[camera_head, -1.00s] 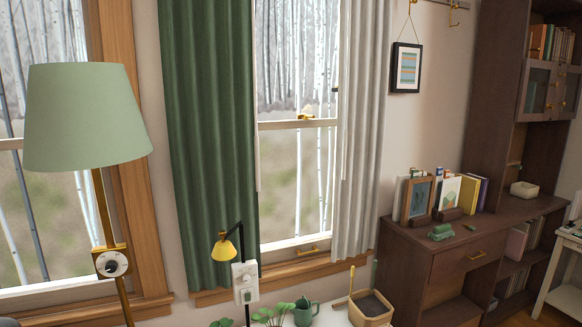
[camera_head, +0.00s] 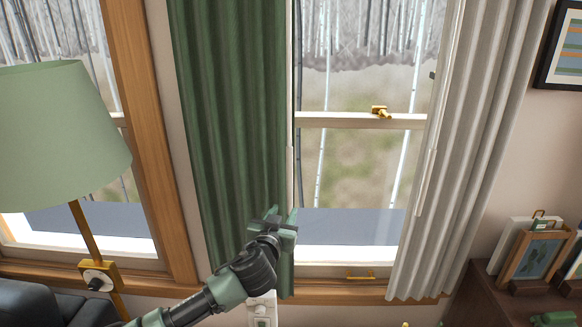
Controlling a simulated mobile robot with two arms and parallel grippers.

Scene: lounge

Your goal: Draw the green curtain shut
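The green curtain (camera_head: 225,120) hangs in folds over the left part of the window. The window's glass (camera_head: 360,170) shows bare between it and the white curtain (camera_head: 465,150) on the right. My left gripper (camera_head: 276,222) is in front of the green curtain's lower right edge. Its fingers point away from me, and I cannot tell whether they grip the cloth. The arm hides the curtain's lower part. My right gripper is not in view.
A floor lamp with a green shade (camera_head: 62,135) stands at the left. A brass latch (camera_head: 380,112) is on the window's crossbar. Picture frames (camera_head: 535,255) stand on the brown desk (camera_head: 490,295) at the lower right. A dark seat (camera_head: 40,303) is at the lower left.

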